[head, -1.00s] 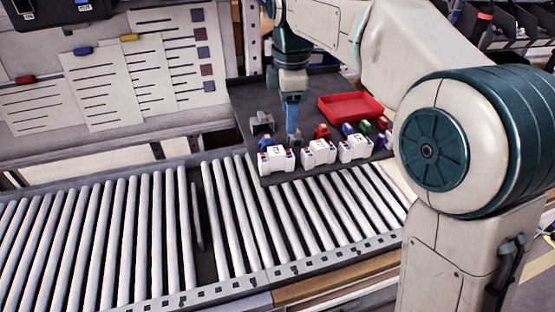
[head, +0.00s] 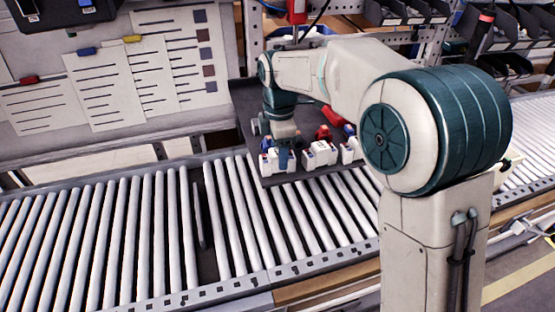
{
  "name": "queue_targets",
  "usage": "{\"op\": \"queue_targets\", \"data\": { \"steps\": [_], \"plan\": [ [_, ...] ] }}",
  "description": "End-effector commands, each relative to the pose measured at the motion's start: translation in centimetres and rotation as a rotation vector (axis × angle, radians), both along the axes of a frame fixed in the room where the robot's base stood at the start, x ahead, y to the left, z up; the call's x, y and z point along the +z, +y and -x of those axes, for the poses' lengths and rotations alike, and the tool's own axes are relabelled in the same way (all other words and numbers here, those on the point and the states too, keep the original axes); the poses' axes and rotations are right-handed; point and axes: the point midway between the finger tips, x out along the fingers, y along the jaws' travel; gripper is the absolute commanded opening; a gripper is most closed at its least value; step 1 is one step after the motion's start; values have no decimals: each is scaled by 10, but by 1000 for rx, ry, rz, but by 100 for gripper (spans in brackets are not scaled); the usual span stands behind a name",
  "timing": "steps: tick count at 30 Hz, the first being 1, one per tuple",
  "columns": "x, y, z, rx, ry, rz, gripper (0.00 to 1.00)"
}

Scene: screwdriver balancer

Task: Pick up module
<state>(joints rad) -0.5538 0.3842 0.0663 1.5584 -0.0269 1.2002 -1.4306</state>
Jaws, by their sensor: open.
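Several white modules with small coloured parts stand in a row along the front edge of a dark tray (head: 246,108). The left module (head: 267,162) is partly covered by my gripper (head: 284,160), which points down over it. My gripper is open; whether its fingers touch the module cannot be told. The middle module (head: 320,154) stands just to the right.
A board with paper sheets (head: 100,85) stands at the back left.

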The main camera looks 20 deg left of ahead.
Motion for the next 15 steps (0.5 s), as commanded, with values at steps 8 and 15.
{"op": "queue_targets", "data": {
  "steps": [8,15],
  "plan": [
    [-28,1,-1,0,1,0,58],
    [-28,1,-1,0,0,-1,47]
  ]
}}
